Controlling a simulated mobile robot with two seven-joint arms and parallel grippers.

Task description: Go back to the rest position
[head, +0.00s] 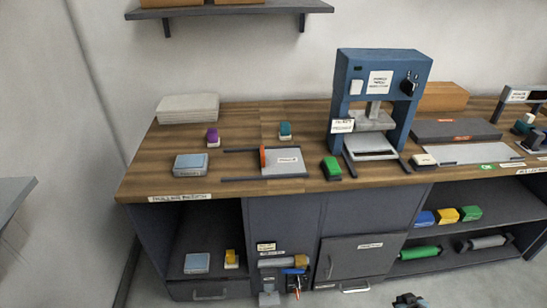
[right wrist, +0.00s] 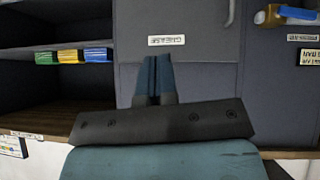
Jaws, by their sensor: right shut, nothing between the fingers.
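My right gripper (head: 408,300) shows only as a small piece at the bottom edge of the head view, in front of the cabinets and right of the middle. In the right wrist view its two blue fingers (right wrist: 153,80) are together with nothing between them. Behind them is a grey cabinet front with a white label (right wrist: 166,40). My left gripper is in neither view.
A wooden bench (head: 230,180) carries a blue press (head: 340,100), a white stack (head: 187,108) and several small coloured blocks. Below are a grey cabinet door (head: 352,256) and open shelves with blue, yellow and green blocks (head: 446,214). Grey floor (head: 370,298) shows in front.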

